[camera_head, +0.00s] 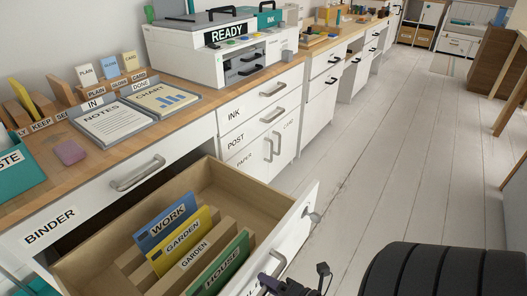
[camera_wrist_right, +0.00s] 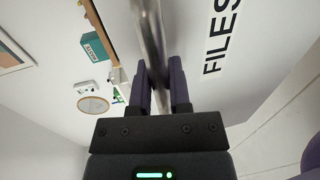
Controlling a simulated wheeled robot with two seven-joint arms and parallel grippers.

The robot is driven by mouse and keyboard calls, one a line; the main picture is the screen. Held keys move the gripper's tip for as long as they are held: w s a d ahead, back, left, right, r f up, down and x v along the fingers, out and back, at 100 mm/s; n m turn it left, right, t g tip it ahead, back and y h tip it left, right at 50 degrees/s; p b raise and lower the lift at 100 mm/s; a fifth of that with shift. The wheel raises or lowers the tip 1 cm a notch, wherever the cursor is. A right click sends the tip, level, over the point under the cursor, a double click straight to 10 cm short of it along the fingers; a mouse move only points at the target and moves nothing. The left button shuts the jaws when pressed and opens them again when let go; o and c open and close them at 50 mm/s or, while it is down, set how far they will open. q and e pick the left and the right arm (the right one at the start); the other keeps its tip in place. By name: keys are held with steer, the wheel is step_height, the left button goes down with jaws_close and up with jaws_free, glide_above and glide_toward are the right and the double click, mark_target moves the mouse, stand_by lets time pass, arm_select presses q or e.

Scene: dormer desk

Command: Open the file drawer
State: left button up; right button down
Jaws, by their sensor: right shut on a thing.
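The file drawer (camera_head: 95,269) is pulled well out from the desk in the head view. Blue WORK, yellow GARDEN and green HOUSE folders (camera_head: 222,264) stand inside it between wooden dividers. Its white front, labelled FILES, fills much of the wrist view (camera_wrist_right: 212,100). My right gripper (camera_wrist_right: 165,80) is shut on the drawer's metal handle (camera_wrist_right: 151,35), which passes between its dark fingers. In the head view the right gripper (camera_head: 272,282) shows only partly at the bottom edge, by the drawer front. My left gripper is not in view.
The BINDER drawer (camera_head: 97,198) above is shut. NOTES and CHART trays (camera_head: 115,122) and a printer marked READY (camera_head: 205,48) stand on the desktop. INK, POST and PAPER compartments (camera_head: 250,127) lie beyond the drawer.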

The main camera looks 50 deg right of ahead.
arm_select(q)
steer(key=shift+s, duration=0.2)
arm_select(e)
steer(key=shift+s, duration=0.1)
steer(key=c, duration=0.6)
jaws_free()
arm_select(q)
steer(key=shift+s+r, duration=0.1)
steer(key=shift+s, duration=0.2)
arm_select(e)
steer(key=shift+s, duration=0.1)
arm_select(q)
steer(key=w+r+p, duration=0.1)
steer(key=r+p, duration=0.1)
steer(key=p, duration=0.1)
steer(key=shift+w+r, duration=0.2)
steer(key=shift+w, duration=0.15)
arm_select(e)
steer(key=v, duration=0.9)
steer(key=shift+s, duration=0.35)
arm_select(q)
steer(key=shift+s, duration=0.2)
